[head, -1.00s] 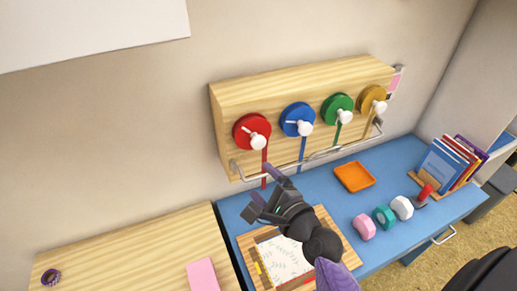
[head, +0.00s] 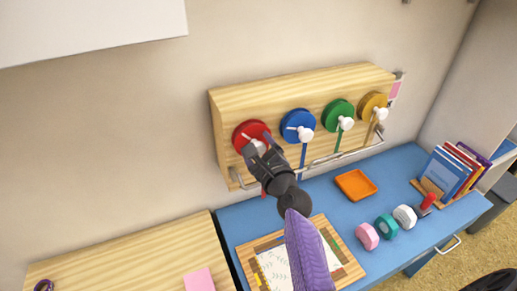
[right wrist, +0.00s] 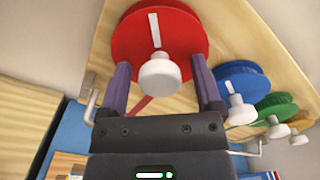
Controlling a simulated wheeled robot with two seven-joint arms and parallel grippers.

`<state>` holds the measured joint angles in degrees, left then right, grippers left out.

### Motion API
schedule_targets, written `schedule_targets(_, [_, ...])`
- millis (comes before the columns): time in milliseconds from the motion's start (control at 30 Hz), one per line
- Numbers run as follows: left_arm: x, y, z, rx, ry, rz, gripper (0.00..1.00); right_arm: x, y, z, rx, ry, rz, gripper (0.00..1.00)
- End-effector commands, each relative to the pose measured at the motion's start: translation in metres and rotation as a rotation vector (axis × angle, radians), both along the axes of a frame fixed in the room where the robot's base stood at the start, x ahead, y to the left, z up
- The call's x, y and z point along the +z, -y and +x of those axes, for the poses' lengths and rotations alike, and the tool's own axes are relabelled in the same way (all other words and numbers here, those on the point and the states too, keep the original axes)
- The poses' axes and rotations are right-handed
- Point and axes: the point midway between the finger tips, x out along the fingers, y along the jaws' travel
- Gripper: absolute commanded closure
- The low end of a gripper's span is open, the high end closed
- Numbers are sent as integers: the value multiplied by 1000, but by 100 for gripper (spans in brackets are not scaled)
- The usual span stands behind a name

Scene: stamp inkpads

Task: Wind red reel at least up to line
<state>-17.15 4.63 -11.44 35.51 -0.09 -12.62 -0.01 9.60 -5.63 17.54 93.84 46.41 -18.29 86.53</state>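The red reel (head: 251,128) is on the left of the wooden box (head: 225,115) on the wall. In the right wrist view the red reel (right wrist: 185,32) shows a white mark and a white knob (right wrist: 160,75). A red strap (right wrist: 140,104) runs down from it. My right gripper (head: 256,143) is in front of the red reel; in the right wrist view its two fingers (right wrist: 162,88) are spread, one on each side of the knob. I cannot tell whether they touch it. The line is not visible to me. My left gripper is not in view.
Blue (head: 295,120), green (head: 333,110) and yellow (head: 371,102) reels sit to the right. A metal rail (head: 325,160) runs below them.

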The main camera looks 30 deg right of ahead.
Motion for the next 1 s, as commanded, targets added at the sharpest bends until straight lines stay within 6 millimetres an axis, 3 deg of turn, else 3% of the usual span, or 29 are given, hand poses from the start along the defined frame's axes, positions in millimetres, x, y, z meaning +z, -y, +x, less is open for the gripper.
schedule_targets(33, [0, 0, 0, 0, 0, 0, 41, 0, 0, 0, 0, 0, 0, 29])
schedule_targets(67, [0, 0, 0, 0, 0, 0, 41, 0, 0, 0, 0, 0, -1, 36])
schedule_targets(367, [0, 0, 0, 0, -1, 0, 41, 0, 0, 0, 0, 0, -1, 99])
schedule_targets(667, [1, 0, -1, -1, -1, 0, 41, 0, 0, 0, 1, -2, -33, 100])
schedule_targets(1000, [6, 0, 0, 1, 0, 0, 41, 1, 0, 0, 2, -16, -259, 100])
